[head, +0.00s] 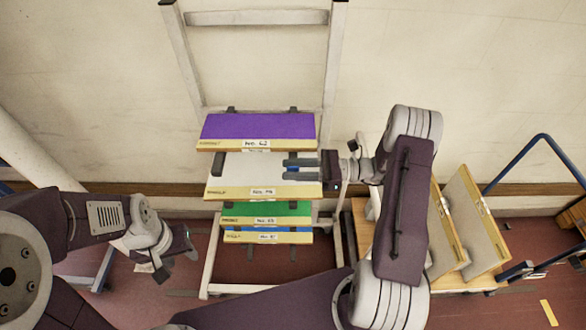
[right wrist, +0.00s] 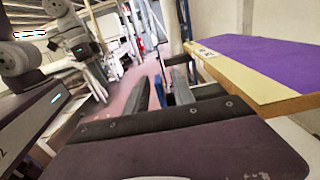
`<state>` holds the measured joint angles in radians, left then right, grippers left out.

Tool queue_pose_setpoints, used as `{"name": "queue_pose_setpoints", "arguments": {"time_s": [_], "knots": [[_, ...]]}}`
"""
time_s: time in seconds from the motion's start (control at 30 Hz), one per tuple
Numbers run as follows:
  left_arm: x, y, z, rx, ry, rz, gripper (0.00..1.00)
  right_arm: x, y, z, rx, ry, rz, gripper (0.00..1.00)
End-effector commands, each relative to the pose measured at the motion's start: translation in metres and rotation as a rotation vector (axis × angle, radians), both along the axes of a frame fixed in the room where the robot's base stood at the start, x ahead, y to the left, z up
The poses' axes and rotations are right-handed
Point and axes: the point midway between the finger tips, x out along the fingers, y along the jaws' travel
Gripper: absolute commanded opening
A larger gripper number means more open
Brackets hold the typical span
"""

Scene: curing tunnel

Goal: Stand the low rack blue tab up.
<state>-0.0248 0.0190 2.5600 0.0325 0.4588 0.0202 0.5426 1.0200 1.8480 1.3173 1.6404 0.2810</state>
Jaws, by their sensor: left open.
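A tall rack (head: 330,70) holds stacked boards with labelled pale front edges. The lowest one has a blue face (head: 294,230), mostly hidden under the green board (head: 268,209). A low wooden stand (head: 362,225) at the right bears two tilted pale boards (head: 477,225). I cannot make out a separate blue tab on either. My left gripper (head: 176,266) is open and empty, left of the tall rack.
A purple board (head: 258,126) tops the stack, close to the right gripper; it also shows in the right wrist view (right wrist: 265,62). A blue tubular frame (head: 545,140) stands at the far right. A wall lies close behind the rack.

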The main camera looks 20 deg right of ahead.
Motion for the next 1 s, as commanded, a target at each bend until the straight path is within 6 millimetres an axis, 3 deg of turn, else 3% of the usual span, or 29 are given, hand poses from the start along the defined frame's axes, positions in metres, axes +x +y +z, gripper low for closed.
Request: {"name": "queue_pose_setpoints", "arguments": {"time_s": [0.17,0.4,0.6,1.0], "knots": [[0.0,0.0,-0.005,0.0,0.0,0.0,0.42,-0.001,-0.008,-0.002,0.0,-0.002,-0.003,0.3],[0.0,0.0,-0.027,0.0,0.0,0.0,0.42,-0.016,-0.058,-0.005,-0.002,-0.004,-0.005,0.3],[0.0,0.0,-0.034,0.0,0.0,0.0,0.42,-0.024,-0.085,-0.002,0.0,-0.001,-0.001,0.3],[0.0,0.0,-0.033,0.0,0.0,0.0,0.42,-0.025,-0.088,0.0,0.0,0.0,0.0,0.3]]}}
